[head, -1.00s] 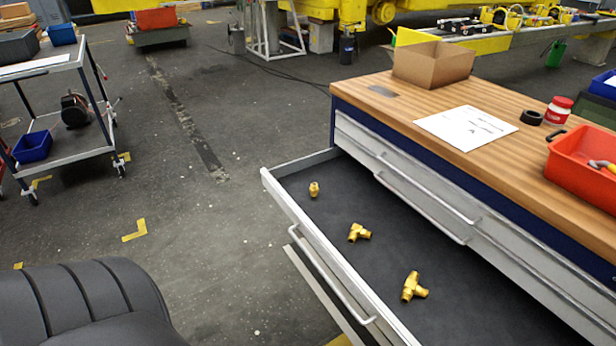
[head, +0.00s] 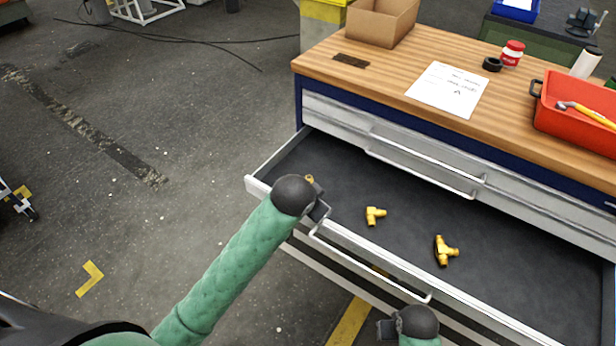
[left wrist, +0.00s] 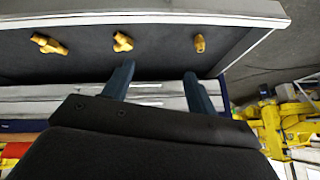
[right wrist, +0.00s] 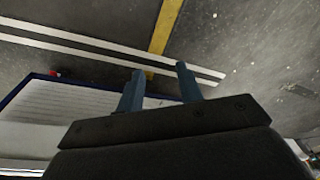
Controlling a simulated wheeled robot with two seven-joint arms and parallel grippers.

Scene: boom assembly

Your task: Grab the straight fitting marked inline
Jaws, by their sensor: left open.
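Three brass fittings lie apart in the open drawer. The straight fitting (head: 310,179) is at the drawer's left end, mostly hidden behind my left wrist in the head view. The left wrist view shows it whole on the right (left wrist: 199,43). An elbow fitting (head: 375,216) lies in the middle and a tee fitting (head: 445,251) to the right. No marking is legible. My left gripper (left wrist: 158,70) is open and empty, close to the straight fitting at the drawer front. My right gripper (right wrist: 160,70) is open and empty, low in front of the cabinet.
The drawer's front wall and handle (head: 375,266) lie near both grippers. The wooden worktop (head: 400,72) above holds a cardboard box (head: 382,22), a paper sheet (head: 447,89) and a red bin (head: 575,110).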

